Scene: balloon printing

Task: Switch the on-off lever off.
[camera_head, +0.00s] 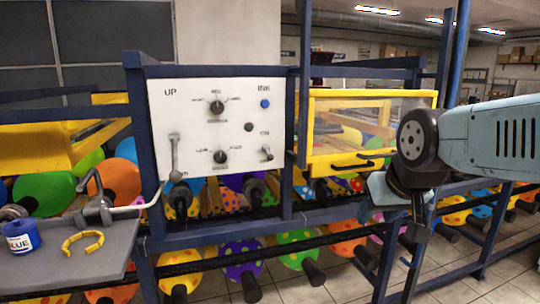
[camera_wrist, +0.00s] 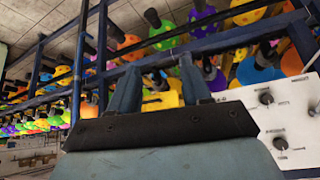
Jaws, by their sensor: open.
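A white control panel (camera_head: 220,112) stands in a dark blue frame in the head view. A small metal lever (camera_head: 267,153) sits at its lower right, under a label too small to read; I take it for the on-off lever. A larger lever (camera_head: 174,155) hangs at the panel's left, below the word UP. My gripper (camera_head: 384,190) is to the right of the panel, clear of both levers, and partly hidden by my arm. In the wrist view my gripper (camera_wrist: 160,86) is open and empty, its two fingers apart. The panel (camera_wrist: 252,116) shows there at the right edge, turned upside down.
Two knobs (camera_head: 217,107) (camera_head: 220,157) and a blue button (camera_head: 265,104) are on the panel. A yellow-framed box with a clear window (camera_head: 370,128) stands right of it. A grey table (camera_head: 75,262) holds a blue ink jar (camera_head: 20,237) and a yellow ring (camera_head: 83,242). Balloons hang on rails below.

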